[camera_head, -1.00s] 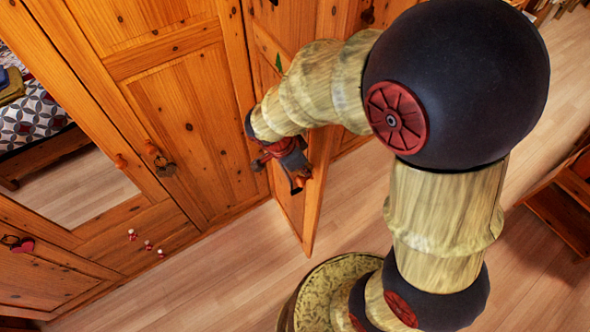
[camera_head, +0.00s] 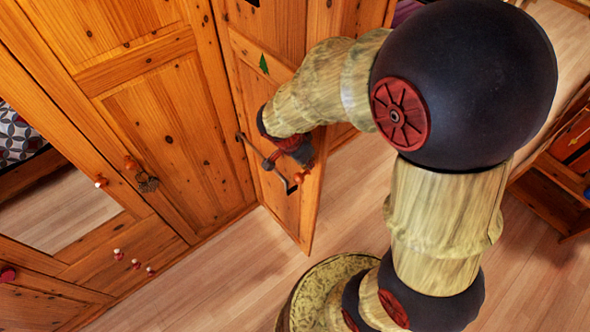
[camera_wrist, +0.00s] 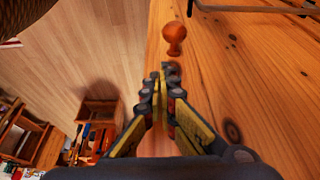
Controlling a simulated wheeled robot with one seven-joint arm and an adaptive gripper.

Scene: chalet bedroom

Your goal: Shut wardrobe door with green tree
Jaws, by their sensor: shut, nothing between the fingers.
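The wooden wardrobe door with the green tree (camera_head: 264,64) stands ajar, its free edge (camera_head: 308,225) jutting out over the floor. A round orange knob (camera_head: 299,178) sits near that edge; a knob also shows in the wrist view (camera_wrist: 174,38), just beyond my fingertips. My gripper (camera_head: 290,158) is in front of the door's outer face, low down near the knob. In the wrist view my gripper (camera_wrist: 168,72) has its fingers together and empty, close to the door surface (camera_wrist: 240,75). Whether they touch the door I cannot tell. My arm hides part of the door.
A closed-looking wardrobe door (camera_head: 160,125) with a knob and a hanging ornament is at left, beside a mirror panel (camera_head: 65,215). Wooden furniture (camera_head: 560,180) stands at right. Wood floor (camera_head: 350,205) is open between them.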

